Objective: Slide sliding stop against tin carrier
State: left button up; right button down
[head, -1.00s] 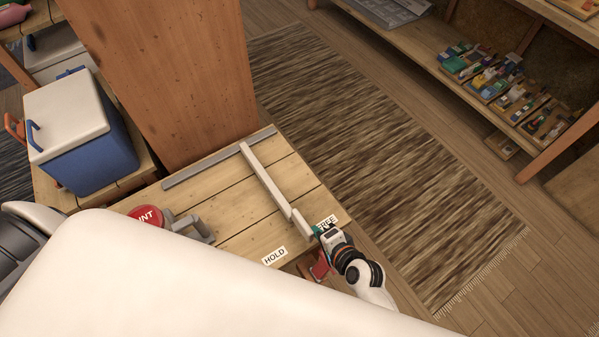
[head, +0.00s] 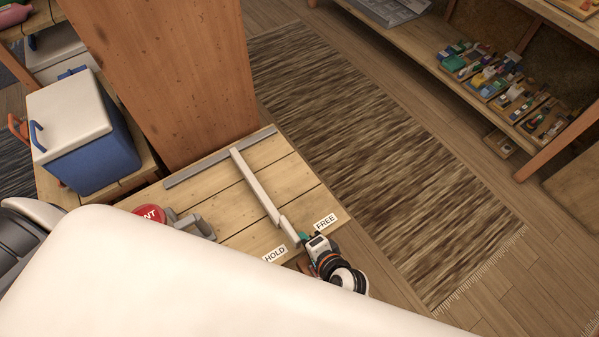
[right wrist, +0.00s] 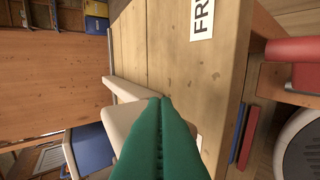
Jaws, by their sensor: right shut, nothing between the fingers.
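The sliding stop (head: 254,183) is a long pale bar lying across the plank bench top (head: 228,178). Its far end is at the grey rail along the bench's back edge. The tin carrier (head: 196,222), grey with a red-lidded tin (head: 149,213), is left of the stop, with a clear gap between them. My white body partly hides both carrier and tin. My right gripper (head: 303,237) is shut and empty, at the near end of the stop on its right side. In the right wrist view its green fingers (right wrist: 158,102) are closed beside the pale bar (right wrist: 126,98). My left gripper is not in view.
A HOLD label (head: 275,254) and a FREE label (head: 326,221) are on the bench's near edge. A tall wooden panel (head: 165,75) stands behind the bench. A blue and white cooler (head: 85,135) is at the left. Planks between stop and carrier are clear.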

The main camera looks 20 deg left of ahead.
jog(key=shift+s+a+p, duration=0.35)
jog(key=shift+s+a, duration=0.45)
jog(key=shift+s, duration=0.3)
jog(key=shift+s+a+p, duration=0.3)
jog(key=shift+s+a, duration=0.5)
jog(key=shift+s, duration=0.3)
